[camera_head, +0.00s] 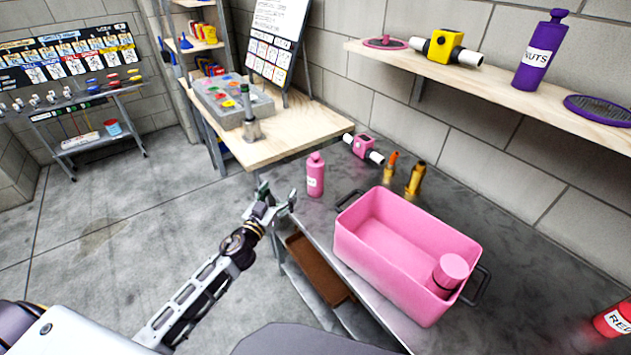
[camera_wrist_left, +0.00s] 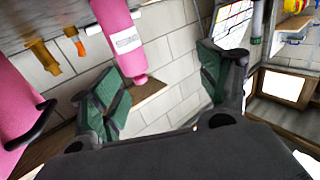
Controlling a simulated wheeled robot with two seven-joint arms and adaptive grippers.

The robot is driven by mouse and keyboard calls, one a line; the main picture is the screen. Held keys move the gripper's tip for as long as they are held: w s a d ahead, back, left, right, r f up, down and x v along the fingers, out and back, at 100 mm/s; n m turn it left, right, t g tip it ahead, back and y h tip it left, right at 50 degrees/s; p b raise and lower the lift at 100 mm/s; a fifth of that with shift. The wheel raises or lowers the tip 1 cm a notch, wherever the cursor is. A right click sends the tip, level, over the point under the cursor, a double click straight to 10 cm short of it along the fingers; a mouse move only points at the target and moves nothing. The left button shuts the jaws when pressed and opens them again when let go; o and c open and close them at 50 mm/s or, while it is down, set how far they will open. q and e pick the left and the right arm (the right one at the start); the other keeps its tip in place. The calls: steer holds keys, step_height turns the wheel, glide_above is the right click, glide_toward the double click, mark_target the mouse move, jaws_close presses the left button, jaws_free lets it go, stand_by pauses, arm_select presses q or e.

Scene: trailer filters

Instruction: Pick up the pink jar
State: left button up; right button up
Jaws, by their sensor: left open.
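A pink jar (camera_head: 316,178) with a white label and a narrow capped top stands upright on the grey metal bench, near its left end. It also shows in the left wrist view (camera_wrist_left: 115,25), upside down there, beyond the fingers and nearer the left-hand one. My left gripper (camera_head: 277,195) is open and empty, just left of this jar and apart from it. Its green-padded fingers are spread in the left wrist view (camera_wrist_left: 165,82). A second pink jar (camera_head: 449,272), with a wide cap, is inside the pink bin (camera_head: 365,248). My right gripper is not in view.
The pink bin with dark handles fills the bench's middle. A pink device (camera_head: 364,148) and small orange (camera_head: 390,165) and gold (camera_head: 415,178) pieces stand behind. A wooden shelf (camera_head: 480,75) overhangs the bench. A wooden table (camera_head: 290,130) adjoins on the left; open floor lies left.

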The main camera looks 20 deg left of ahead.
mark_target(310, 177)
arm_select(q)
steer(key=shift+w+d+f+m+g+h, duration=0.2)
steer(key=shift+d+m+h, duration=0.3)
steer(key=shift+h, duration=0.3)
steer(key=shift+w+d+f+m+g+h, duration=0.2)
steer(key=shift+d+m+h, duration=0.15)
steer(key=shift+m+h, duration=0.4)
steer(key=shift+w+d+f+m+g+h, duration=0.2)
steer(key=shift+d+m+h, duration=0.25)
steer(key=shift+h, duration=0.4)
steer(key=shift+w, duration=0.15)
steer(key=shift+x, duration=4.2)
steer(key=shift+w, duration=0.1)
